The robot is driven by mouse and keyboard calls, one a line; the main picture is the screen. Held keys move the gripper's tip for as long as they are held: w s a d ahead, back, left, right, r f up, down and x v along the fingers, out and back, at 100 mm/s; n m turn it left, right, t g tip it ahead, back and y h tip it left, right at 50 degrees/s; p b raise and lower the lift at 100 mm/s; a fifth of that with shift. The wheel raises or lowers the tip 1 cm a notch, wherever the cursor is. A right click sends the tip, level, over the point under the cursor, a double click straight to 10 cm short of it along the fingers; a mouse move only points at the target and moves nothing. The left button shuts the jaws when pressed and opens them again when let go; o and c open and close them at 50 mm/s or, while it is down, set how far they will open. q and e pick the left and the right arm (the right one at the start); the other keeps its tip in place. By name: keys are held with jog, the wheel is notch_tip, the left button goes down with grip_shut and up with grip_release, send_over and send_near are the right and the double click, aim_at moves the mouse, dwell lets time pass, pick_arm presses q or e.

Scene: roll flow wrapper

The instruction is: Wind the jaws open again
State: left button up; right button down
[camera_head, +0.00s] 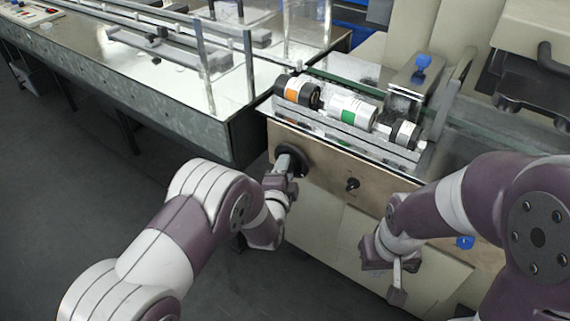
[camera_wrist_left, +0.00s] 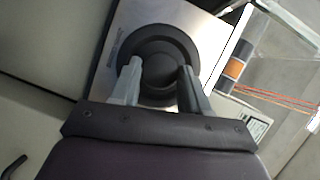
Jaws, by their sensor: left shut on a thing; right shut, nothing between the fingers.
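A round black handwheel (camera_head: 291,159) sits on the tan front panel of the machine. My left gripper (camera_head: 287,166) is shut on its hub. In the left wrist view the fingers (camera_wrist_left: 160,72) lie on either side of the dark hub of the handwheel (camera_wrist_left: 165,35), which faces the camera. Above the panel lies a row of cylinders: a black one with an orange band (camera_head: 297,91), a white one with a green band (camera_head: 351,110) and a black and white one (camera_head: 403,134). I cannot tell how far any jaws stand open. My right gripper (camera_head: 397,282) is shut and empty, below the panel.
A small black knob (camera_head: 352,184) sits on the panel, right of the handwheel. A blue knob (camera_head: 422,63) tops a metal block behind the cylinders. A conveyor table (camera_head: 140,95) stands at the left. Dark floor (camera_head: 70,190) lies clear in front of it.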

pick_arm(q)
jog(key=shift+w+a+r+n+g+h+p, duration=0.1)
jog(key=shift+w+a+n+g+h+p, duration=0.1)
jog(key=shift+n+g+h+p, duration=1.95)
jog(key=shift+w+a+f+n+g+h+p, duration=0.1)
jog(key=shift+a+n+g+h+p, duration=0.3)
jog(key=shift+n+p, duration=1.85)
jog(key=shift+w+a+r+n+g+h+p, duration=0.15)
jog(key=shift+n+g+h+p, duration=0.9)
jog(key=shift+n, duration=2.75)
jog(key=shift+d+h+b, duration=0.1)
jog(key=shift+h+b, duration=0.3)
jog(key=shift+h, duration=0.2)
jog(key=o, duration=1.1)
jog(key=shift+c, duration=0.2)
